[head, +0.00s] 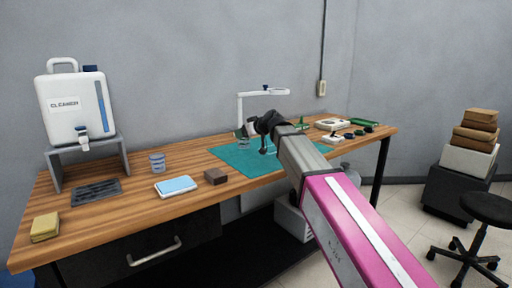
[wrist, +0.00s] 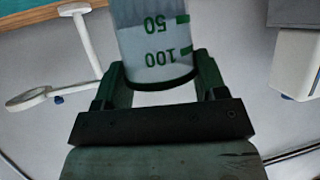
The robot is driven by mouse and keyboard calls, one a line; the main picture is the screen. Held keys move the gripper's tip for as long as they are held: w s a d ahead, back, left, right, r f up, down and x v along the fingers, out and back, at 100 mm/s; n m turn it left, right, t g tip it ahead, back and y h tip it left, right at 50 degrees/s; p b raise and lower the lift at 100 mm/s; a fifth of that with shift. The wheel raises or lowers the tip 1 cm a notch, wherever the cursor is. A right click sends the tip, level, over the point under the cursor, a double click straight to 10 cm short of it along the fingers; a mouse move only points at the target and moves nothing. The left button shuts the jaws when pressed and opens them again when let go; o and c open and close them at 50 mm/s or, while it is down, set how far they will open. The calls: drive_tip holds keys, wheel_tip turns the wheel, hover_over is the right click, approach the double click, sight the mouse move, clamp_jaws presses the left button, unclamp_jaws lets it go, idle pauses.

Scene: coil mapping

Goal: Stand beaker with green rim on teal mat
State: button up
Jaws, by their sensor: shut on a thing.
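The beaker (wrist: 155,42) is clear, with green 50 and 100 marks that read upside down in the wrist view, where the room also appears inverted. Its dark rim lies between the fingers of my gripper (wrist: 160,88), which is shut on it. In the head view my gripper (head: 242,133) is above the teal mat (head: 232,162), with the beaker (head: 243,144) showing small below the fingers. The beaker looks about upright. I cannot tell whether its base touches the mat. Its far end is cut off in the wrist view.
A white lamp stand (head: 240,108) rises behind the mat. Green and white items (head: 331,124) lie to the right. The mat's front left area is clear.

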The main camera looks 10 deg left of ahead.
drive_tip(key=shift+w+d+f, duration=0.5)
drive_tip(key=shift+d+f, duration=0.05)
drive_tip(key=shift+f, duration=0.55)
drive_tip(key=shift+w+d+f, duration=0.45)
drive_tip(key=shift+d+f, duration=0.15)
drive_tip(key=shift+f, duration=0.55)
drive_tip(key=shift+w+d+f, duration=0.5)
drive_tip(key=shift+d+f, duration=0.05)
drive_tip(key=shift+f, duration=0.55)
drive_tip(key=o, duration=1)
drive_tip(key=shift+f, duration=0.1)
drive_tip(key=shift+d+r, duration=0.1)
drive_tip(key=shift+r, duration=0.1)
drive_tip(key=v, duration=1.2)
drive_tip(key=shift+f, duration=0.1)
